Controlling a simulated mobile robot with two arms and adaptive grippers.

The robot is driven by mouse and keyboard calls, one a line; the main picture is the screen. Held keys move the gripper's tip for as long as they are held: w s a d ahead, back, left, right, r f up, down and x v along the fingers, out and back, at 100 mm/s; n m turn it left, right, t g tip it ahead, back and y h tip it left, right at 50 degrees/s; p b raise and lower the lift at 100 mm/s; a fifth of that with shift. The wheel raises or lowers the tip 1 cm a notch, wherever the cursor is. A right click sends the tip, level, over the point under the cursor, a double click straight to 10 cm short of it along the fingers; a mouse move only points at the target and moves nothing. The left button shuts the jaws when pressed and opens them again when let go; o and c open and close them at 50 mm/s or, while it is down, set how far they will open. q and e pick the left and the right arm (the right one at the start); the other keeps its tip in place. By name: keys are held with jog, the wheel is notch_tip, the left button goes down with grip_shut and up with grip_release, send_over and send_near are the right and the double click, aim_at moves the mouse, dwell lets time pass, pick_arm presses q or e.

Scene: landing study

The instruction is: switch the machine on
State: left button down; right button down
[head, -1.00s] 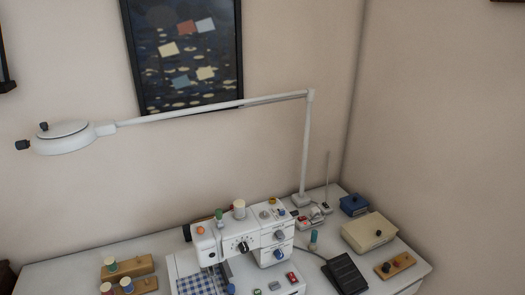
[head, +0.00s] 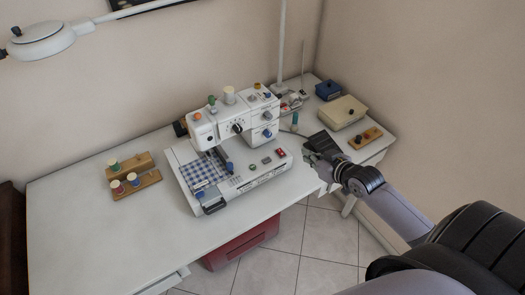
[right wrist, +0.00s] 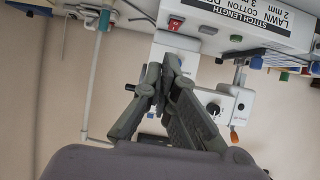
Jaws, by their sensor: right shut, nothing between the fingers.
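The white sewing machine (head: 205,133) stands on the desk, with blue checked cloth on its bed. My right gripper (head: 313,149) is shut and empty, just right of the machine's base and apart from the switch. In the right wrist view its closed fingers (right wrist: 166,75) point toward the switch. My left gripper is out of view.
Wooden thread holders (head: 135,187) with spools are at the left. A cream box (head: 342,112), a blue box (head: 328,90) and a small wooden board (head: 365,138) lie at the right. The lamp post (head: 281,45) rises behind. The desk's front left (head: 100,245) is clear.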

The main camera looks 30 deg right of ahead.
notch_tip(320, 180, up, 2)
jog(key=a, duration=0.1)
jog(key=p, duration=0.1)
send_over(284, 154)
jog(key=s, duration=0.2)
notch_tip(284, 154, down, 4)
jog(key=shift+w+r+y, duration=0.15)
jog(key=shift+y, duration=0.15)
jog(key=f, duration=0.1)
jog(key=w+f, duration=0.1)
jog(key=f, duration=0.1)
jog(key=shift+w+f, duration=0.15)
jog(key=shift+w, duration=0.05)
jog(key=shift+w+a+f, duration=0.1)
jog(key=shift+w+f, duration=0.05)
jog(key=shift+f, duration=0.35)
